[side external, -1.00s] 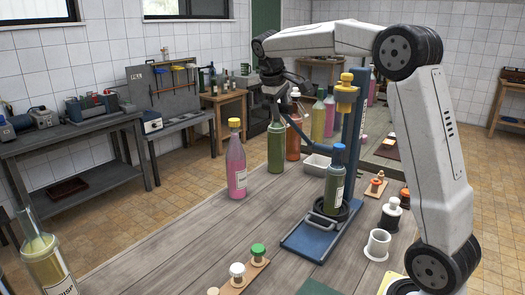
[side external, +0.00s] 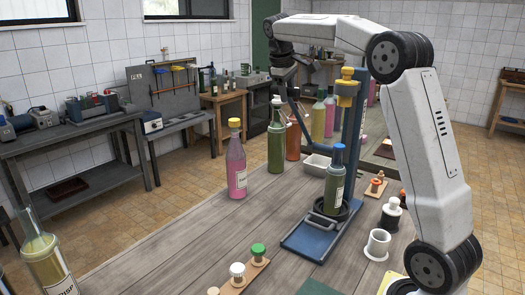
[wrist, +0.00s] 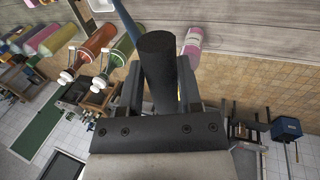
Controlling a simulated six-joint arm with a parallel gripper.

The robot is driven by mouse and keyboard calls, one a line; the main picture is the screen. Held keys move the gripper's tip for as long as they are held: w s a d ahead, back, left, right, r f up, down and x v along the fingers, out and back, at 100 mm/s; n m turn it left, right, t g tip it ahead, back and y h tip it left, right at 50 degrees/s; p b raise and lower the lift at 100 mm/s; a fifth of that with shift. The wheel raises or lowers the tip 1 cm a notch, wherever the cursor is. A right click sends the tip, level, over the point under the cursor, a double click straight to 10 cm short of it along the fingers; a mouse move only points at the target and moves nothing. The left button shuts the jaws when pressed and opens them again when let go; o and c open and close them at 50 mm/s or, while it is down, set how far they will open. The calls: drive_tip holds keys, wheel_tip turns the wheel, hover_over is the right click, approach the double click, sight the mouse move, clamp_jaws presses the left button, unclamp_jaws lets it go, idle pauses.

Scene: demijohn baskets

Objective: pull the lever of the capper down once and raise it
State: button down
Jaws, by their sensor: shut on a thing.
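The capper has a blue base (side external: 312,238), an upright blue column and a yellow head (side external: 346,88). A green bottle (side external: 334,188) with a blue top stands upright on its base under the head. The blue lever (side external: 300,118) slants up and left from the column. Its black grip (wrist: 157,60) fills the middle of the wrist view, with the blue rod (wrist: 127,20) beyond it. My gripper (side external: 284,74) is shut on this grip, high above the table; its two fingers lie either side of the grip in the wrist view (wrist: 160,88).
A pink bottle (side external: 236,168) with a yellow cap, a green bottle (side external: 276,145) and an orange bottle (side external: 293,140) stand left of the capper. The table's left middle is clear.

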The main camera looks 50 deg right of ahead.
drive_tip(key=shift+c, duration=1.8)
unclamp_jaws()
drive_tip(key=shift+d+f, duration=0.2)
drive_tip(key=shift+d, duration=0.05)
drive_tip(key=shift+r, duration=0.1)
drive_tip(key=shift+a+r, duration=0.1)
drive_tip(key=v, duration=0.7)
drive_tip(key=shift+r, duration=0.25)
drive_tip(key=shift+a+f, duration=0.1)
drive_tip(key=a+f+n+t+y, duration=0.1)
drive_tip(key=a+f, duration=0.6)
drive_tip(key=f, duration=0.2)
drive_tip(key=a+f+t+y, duration=0.1)
drive_tip(key=a+f, duration=0.5)
drive_tip(key=f, duration=0.4)
drive_tip(key=s+a+f, duration=0.5)
drive_tip(key=s+f, duration=0.3)
drive_tip(key=s+a+f+m+y, duration=0.1)
drive_tip(key=s+a+f, duration=0.4)
drive_tip(key=s+f, duration=0.3)
drive_tip(key=shift+s+t+y, duration=0.25)
drive_tip(key=shift+t+y, duration=0.05)
